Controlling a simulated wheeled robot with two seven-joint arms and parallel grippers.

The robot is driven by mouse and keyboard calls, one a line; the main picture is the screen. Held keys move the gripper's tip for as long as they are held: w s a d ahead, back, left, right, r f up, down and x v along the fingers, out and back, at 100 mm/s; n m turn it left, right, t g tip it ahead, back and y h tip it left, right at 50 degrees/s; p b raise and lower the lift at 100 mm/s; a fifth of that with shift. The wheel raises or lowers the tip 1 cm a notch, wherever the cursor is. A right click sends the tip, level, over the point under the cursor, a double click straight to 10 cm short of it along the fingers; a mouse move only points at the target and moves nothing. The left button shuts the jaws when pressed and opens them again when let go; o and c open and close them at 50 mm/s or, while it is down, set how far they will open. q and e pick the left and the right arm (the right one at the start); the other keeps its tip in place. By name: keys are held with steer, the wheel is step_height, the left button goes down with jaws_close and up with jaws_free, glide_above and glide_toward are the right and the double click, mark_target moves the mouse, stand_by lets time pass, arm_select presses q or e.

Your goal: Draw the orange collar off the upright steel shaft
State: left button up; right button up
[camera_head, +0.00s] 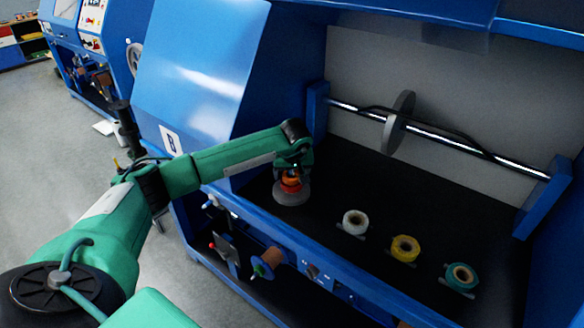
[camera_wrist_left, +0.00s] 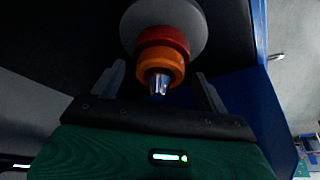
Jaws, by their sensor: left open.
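The orange collar (camera_wrist_left: 161,65) sits around the steel shaft (camera_wrist_left: 158,84), whose bright tip sticks out beyond it. A red ring (camera_wrist_left: 162,38) lies directly behind the collar, against a wide grey disc (camera_wrist_left: 165,12). In the head view the orange collar (camera_head: 290,181) shows just under my left gripper (camera_head: 293,170), above the grey disc (camera_head: 292,197). In the left wrist view my left gripper (camera_wrist_left: 161,72) is open, with one finger on each side of the collar and visible gaps between. The gripper holds nothing. My right gripper is not in view.
White (camera_head: 355,222), yellow (camera_head: 404,248) and teal (camera_head: 461,276) spools stand to the right on the black machine bed (camera_head: 365,180). A horizontal rod (camera_head: 440,143) with a grey disc crosses behind. Blue machine walls (camera_head: 200,75) stand close to the left arm.

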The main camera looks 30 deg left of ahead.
arm_select(q)
steer(key=c, duration=1.1)
steer(key=shift+o, duration=0.2)
steer(key=shift+w+r, duration=0.1)
steer(key=shift+r, duration=0.25)
steer(key=shift+r, duration=0.3)
steer(key=shift+p, duration=0.3)
steer(key=shift+r+p, duration=0.6)
steer(key=shift+r, duration=0.65)
steer(key=shift+r+p, duration=0.65)
steer(key=shift+r, duration=0.75)
